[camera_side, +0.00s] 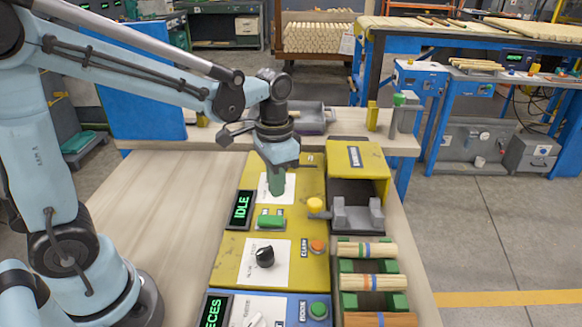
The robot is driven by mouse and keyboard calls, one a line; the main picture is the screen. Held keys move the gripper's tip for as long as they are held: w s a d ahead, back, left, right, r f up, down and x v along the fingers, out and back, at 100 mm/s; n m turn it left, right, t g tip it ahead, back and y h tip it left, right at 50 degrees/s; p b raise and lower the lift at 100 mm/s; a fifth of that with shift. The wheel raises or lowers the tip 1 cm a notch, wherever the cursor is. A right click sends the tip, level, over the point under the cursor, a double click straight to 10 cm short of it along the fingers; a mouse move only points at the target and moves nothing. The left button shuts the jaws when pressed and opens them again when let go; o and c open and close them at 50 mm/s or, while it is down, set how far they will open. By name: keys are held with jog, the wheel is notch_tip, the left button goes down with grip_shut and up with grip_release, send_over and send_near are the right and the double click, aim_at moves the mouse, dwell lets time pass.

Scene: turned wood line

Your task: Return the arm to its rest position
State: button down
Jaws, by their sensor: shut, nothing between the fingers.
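My arm reaches in from the left, bent at the elbow, with its wrist pointing down. My gripper (277,188) is shut and empty. It hangs over the upper part of the yellow control panel (230,258), in front of a white label plate. Whether its tips touch the panel cannot be told from this one view. A green rocker-like part (270,219) sits on the panel just below the gripper.
A black knob (265,257) and an orange button (318,246) are lower on the panel. A yellow-hooded machine (356,158) with grey jaws (357,215) stands to the right. Below it, turned wood pieces (372,283) lie in green holders. The table (150,200) left of the panel is clear.

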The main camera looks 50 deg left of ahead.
jog(key=s+a+r+n+t, duration=0.1)
jog(key=s+r+n+t, duration=0.2)
jog(key=t, duration=0.4)
jog(key=shift+s+a+r, duration=0.15)
jog(key=shift+s+r, duration=0.35)
jog(key=shift+s, duration=0.8)
jog(key=w+r+n+g, duration=0.1)
jog(key=n+g, duration=0.1)
jog(key=n, duration=0.1)
jog(key=w+a+r+n+g, duration=0.1)
jog(key=n+g, duration=0.1)
jog(key=n, duration=0.1)
jog(key=w+a+r+n+g, duration=0.1)
jog(key=n+g, duration=0.2)
jog(key=shift+w+r, duration=0.1)
jog(key=shift+w, duration=0.05)
